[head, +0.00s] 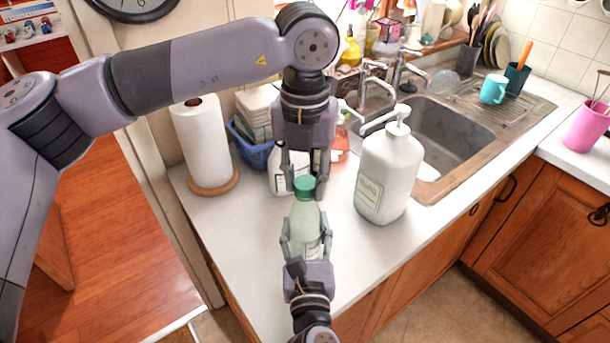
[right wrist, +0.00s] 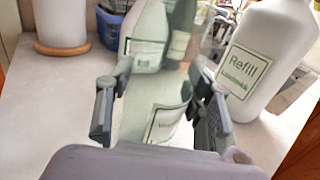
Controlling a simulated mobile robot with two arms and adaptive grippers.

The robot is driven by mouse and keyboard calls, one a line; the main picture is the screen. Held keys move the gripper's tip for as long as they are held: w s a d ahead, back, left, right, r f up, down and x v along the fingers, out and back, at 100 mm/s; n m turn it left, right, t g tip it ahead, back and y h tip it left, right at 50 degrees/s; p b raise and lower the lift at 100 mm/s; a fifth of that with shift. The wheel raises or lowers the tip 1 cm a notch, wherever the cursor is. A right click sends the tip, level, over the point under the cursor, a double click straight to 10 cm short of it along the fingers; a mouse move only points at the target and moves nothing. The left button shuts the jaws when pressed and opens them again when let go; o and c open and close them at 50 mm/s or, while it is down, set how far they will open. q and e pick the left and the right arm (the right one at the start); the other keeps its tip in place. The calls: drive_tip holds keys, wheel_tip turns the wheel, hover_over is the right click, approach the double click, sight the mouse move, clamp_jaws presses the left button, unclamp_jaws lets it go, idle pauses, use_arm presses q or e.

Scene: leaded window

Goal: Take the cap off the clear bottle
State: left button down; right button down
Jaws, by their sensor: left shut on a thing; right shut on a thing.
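The clear bottle (head: 304,226) stands upright on the white counter, with its green cap (head: 304,184) at the top. My left gripper (head: 304,188) comes down from above, and its fingers are shut on the green cap. My right gripper (head: 306,244) comes from the front and is shut around the bottle's body. In the right wrist view the bottle (right wrist: 158,105) shows between my two right fingers, with a white, green-edged label; its cap is out of that view. Whether the cap is still seated on the neck I cannot tell.
A large white pump bottle (head: 388,172) stands close on the right. Another white labelled bottle (head: 277,176) is just behind. A paper towel roll (head: 203,145), a blue basket (head: 252,151) and the sink (head: 445,133) are around. The counter's front left is clear.

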sight(305, 182)
use_arm(q)
drive_tip(key=n, duration=0.9)
drive_tip(key=shift+n, duration=0.3)
drive_tip(key=shift+r, duration=0.3)
drive_tip(key=shift+r, duration=0.85)
drive_tip(key=shift+r, duration=2.05)
use_arm(e)
drive_tip(key=c, duration=0.7)
unclamp_jaws()
